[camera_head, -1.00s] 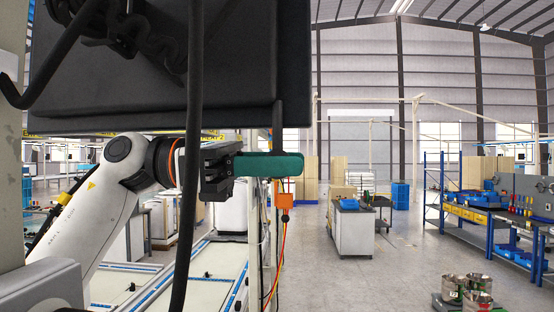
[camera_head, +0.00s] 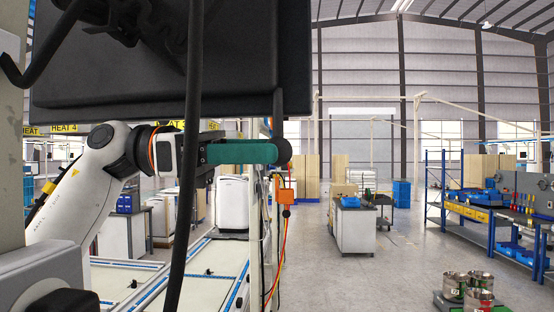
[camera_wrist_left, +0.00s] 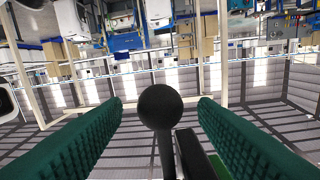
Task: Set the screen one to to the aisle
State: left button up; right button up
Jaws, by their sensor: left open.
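The screen (camera_head: 250,60) is a large black panel seen from behind, filling the upper left of the head view. A black rod hangs at its lower right and ends in a round black ball (camera_head: 283,151). My left gripper (camera_head: 274,151), with green ribbed fingers, is level beneath the screen, its fingertips at the ball. In the left wrist view the fingers are apart, with the ball (camera_wrist_left: 160,107) between them and a visible gap on both sides. The screen's front is hidden. My right gripper is not in view.
Dark cables (camera_head: 190,170) hang in front of my left arm. An orange box (camera_head: 285,195) with cables is below the ball, on a pale post. A white workbench (camera_head: 354,228), a blue shelf rack (camera_head: 480,215) and metal cans (camera_head: 468,287) stand right. The grey aisle floor (camera_head: 385,275) between is open.

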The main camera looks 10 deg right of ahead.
pick_arm(q)
jog(key=b+v, duration=0.2)
jog(key=v, duration=0.7)
jog(key=shift+a+b, duration=0.25)
jog(key=shift+b, duration=0.05)
